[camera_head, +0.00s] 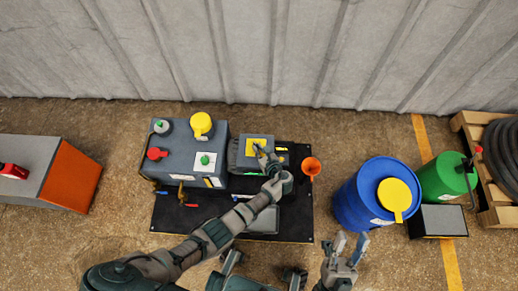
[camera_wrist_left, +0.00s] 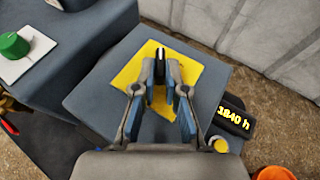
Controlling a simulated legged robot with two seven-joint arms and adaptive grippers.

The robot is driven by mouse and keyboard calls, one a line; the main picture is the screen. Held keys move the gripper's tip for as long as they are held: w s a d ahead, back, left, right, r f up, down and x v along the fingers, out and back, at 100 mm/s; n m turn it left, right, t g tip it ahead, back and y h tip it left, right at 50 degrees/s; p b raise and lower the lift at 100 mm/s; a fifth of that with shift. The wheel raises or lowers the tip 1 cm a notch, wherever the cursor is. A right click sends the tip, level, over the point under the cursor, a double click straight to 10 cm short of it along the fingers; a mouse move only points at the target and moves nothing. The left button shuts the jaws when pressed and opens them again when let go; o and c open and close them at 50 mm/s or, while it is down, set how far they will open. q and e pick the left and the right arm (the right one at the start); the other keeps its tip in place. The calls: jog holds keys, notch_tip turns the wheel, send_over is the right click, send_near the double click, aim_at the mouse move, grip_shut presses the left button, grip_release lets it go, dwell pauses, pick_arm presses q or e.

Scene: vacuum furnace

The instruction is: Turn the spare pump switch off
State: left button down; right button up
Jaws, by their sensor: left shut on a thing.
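A yellow plate (camera_head: 265,141) lies on top of the small grey pump box (camera_head: 241,161). In the left wrist view a small dark switch lever with a pale edge (camera_wrist_left: 160,60) stands up from the yellow plate (camera_wrist_left: 135,68). My left gripper (camera_head: 260,149) reaches down over this plate. In the left wrist view its two fingers (camera_wrist_left: 160,72) stand on both sides of the lever and close on it. The fingers hide the lever's base. My right gripper (camera_head: 349,245) is open and empty, above the floor to the right of the black mat.
A larger grey box (camera_head: 180,160) with a green knob (camera_head: 204,160), a red knob and a yellow cap stands left of the pump box. An orange funnel (camera_head: 311,166) is at the right. A blue drum (camera_head: 360,200) stands further right. An hour display (camera_wrist_left: 232,118) sits near the plate.

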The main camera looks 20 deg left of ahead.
pick_arm(q)
jog(key=shift+s+d+f, duration=0.1)
jog(key=shift+s+f, duration=0.1)
jog(key=shift+f, duration=0.2)
jog(key=c, duration=1.2)
grip_release()
jog(key=shift+w, duration=0.1)
jog(key=shift+r, duration=0.2)
jog(key=shift+d+r, duration=0.15)
jog(key=shift+d, duration=0.15)
jog(key=v, duration=1.1)
jog(key=shift+s, duration=0.3)
